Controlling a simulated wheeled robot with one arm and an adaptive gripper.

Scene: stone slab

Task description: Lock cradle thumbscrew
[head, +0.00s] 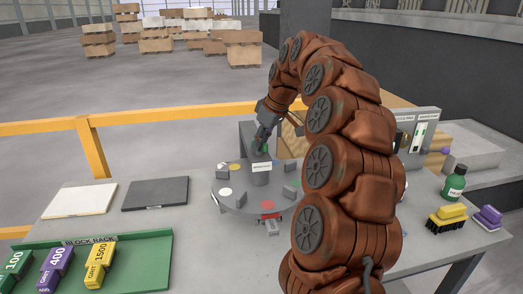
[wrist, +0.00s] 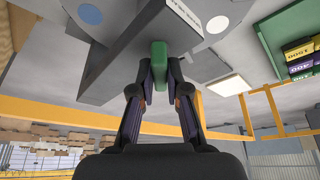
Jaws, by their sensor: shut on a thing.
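A grey round turntable (head: 232,197) with coloured discs and small grey blocks stands on the stone slab. A grey upright cradle-like part (head: 252,138) rises at its back, with a white label at the front. My gripper (head: 262,140) is at the upper part of it. In the wrist view my gripper (wrist: 160,88) is shut on a green piece (wrist: 160,62) that sits against the grey part (wrist: 127,50). I cannot tell from its shape whether the green piece is the thumbscrew. Most of it is hidden in the head view.
A green block rack (head: 150,262) with several labelled blocks is at front left. A white plate (head: 80,201) and a dark plate (head: 155,193) lie behind it. A green bottle (head: 454,183) and brushes (head: 447,218) stand at right. A yellow rail (head: 170,115) runs behind.

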